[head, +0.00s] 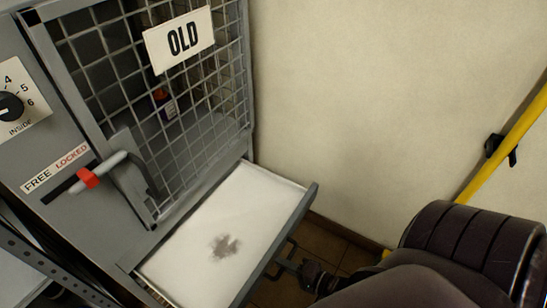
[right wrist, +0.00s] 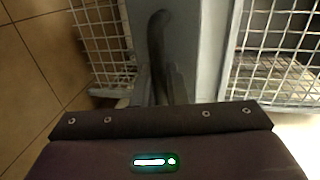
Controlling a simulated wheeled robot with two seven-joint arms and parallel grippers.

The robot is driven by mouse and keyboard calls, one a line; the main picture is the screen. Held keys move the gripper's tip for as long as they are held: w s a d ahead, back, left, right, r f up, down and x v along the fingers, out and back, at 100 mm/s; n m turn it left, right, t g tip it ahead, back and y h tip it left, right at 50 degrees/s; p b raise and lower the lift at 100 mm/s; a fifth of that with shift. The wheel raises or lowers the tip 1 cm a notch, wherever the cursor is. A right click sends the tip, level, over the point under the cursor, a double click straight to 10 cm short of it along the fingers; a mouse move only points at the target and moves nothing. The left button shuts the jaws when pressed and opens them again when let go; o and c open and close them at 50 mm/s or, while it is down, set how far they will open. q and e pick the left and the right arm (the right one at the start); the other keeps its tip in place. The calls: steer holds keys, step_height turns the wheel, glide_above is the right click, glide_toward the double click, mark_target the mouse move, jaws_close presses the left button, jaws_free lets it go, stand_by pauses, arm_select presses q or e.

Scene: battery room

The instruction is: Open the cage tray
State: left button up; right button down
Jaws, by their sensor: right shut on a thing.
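The cage tray (head: 188,243) is slid out at the foot of the mesh cage (head: 185,95). It has a grey rim and a white lining with a dark stain (head: 224,247). My right gripper (head: 288,266) is at the tray's front, shut on the dark tray handle (head: 292,246). In the right wrist view the dark curved handle (right wrist: 157,45) runs down between the fingers (right wrist: 155,88). The hold itself is partly hidden by the gripper's body. My left gripper is not in view.
A lever with a red band (head: 88,178) sits by a FREE/LOCKED label (head: 56,169). A dial (head: 11,106) is at far left. An OLD sign (head: 180,39) hangs on the mesh. A plain wall and yellow pole (head: 500,150) stand at right.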

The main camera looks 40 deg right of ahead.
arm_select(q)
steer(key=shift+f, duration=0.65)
arm_select(e)
steer(key=shift+s+d, duration=0.15)
steer(key=shift+s, duration=0.4)
steer(key=c, duration=1.8)
jaws_free()
